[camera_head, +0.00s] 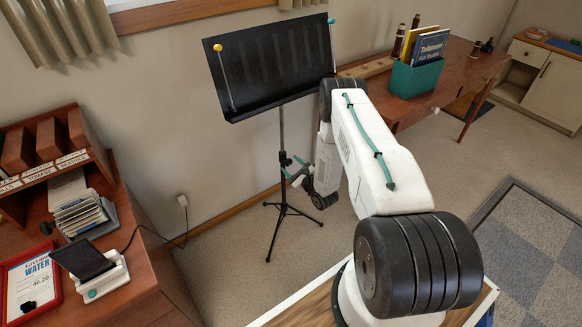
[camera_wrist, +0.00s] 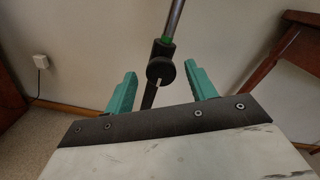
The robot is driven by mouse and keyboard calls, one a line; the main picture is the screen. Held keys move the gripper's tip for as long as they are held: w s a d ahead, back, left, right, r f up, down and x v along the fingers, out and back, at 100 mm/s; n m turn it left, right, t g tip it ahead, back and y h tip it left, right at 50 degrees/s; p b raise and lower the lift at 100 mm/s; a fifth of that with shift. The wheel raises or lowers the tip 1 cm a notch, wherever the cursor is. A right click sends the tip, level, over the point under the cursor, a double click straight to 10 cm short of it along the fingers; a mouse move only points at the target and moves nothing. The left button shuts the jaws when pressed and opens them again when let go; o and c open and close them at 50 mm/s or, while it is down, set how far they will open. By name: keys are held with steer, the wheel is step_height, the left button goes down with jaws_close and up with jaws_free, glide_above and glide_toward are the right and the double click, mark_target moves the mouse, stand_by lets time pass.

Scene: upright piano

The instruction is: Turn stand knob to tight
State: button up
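A black music stand (camera_head: 268,65) stands upright on a thin pole and tripod legs by the wall. Its round black knob (camera_wrist: 161,69), with a pale pointer line, is on the black collar of the pole in the wrist view. A small green mark (camera_wrist: 166,41) shows on the collar above the knob. My gripper (camera_wrist: 167,82) is open, with one teal finger on each side of the knob and clear gaps. No contact shows. In the head view my gripper (camera_head: 294,172) is beside the pole, and the knob is too small to make out.
A wooden desk (camera_head: 440,95) with a teal book box (camera_head: 416,78) stands to the right of the stand. A wooden cabinet (camera_head: 150,290) with a card reader (camera_head: 92,272) is at the left. The wall is close behind the pole. Carpet around the tripod is clear.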

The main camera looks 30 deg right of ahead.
steer(key=s, duration=0.7)
steer(key=shift+s+d, duration=0.15)
steer(key=shift+s, duration=0.2)
stand_by(0.4)
